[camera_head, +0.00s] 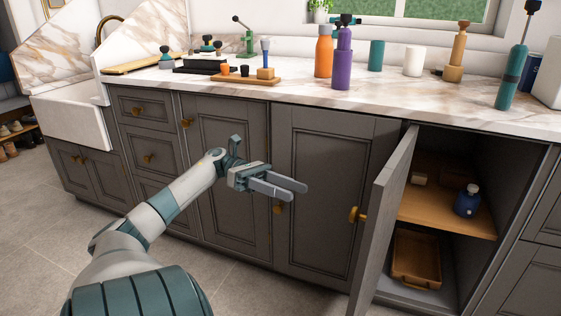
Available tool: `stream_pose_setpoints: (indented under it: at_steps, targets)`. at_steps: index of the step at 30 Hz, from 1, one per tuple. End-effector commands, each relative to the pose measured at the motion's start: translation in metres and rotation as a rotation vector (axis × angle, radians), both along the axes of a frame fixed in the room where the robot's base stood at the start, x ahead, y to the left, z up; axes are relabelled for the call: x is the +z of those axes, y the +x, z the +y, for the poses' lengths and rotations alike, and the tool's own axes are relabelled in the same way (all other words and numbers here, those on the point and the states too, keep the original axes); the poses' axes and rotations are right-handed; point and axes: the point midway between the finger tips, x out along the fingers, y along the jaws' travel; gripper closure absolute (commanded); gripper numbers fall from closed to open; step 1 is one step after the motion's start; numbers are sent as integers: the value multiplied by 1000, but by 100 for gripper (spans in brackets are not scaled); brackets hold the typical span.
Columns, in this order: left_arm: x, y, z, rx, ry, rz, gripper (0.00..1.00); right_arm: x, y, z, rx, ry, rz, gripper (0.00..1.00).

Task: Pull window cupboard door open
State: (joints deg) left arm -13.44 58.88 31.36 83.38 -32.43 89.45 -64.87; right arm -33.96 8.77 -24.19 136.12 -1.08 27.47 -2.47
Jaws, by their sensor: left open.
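A grey cupboard door (384,223) below the window stands swung well open, seen nearly edge-on. Its brass knob (357,214) sticks out to the left. Behind it the cupboard interior shows a wooden shelf (436,208). My left gripper (298,192) is open and empty, its fingers pointing right. It is to the left of the open door and apart from its knob, in front of a closed grey door (330,190). That closed door's brass knob (278,208) shows just below the fingers. My right gripper is not in view.
A blue bottle (467,200) stands on the shelf, and a wooden tray (416,257) lies below it. The marble counter (410,92) above holds several bottles, including a purple one (343,65). Tiled floor (255,290) lies clear in front of the cupboards.

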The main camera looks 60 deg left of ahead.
Motion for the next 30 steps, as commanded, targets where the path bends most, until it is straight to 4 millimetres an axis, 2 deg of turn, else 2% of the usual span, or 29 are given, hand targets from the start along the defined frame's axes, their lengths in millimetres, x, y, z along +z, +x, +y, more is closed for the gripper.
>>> stream_pose_setpoints:
  at_steps: [3,9,30]
  targets:
    - [0,-4,13,2,0,0,53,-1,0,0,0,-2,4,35]
    - [0,-8,21,0,0,0,53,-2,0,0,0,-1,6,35]
    - [-2,-8,18,-1,-9,7,53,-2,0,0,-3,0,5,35]
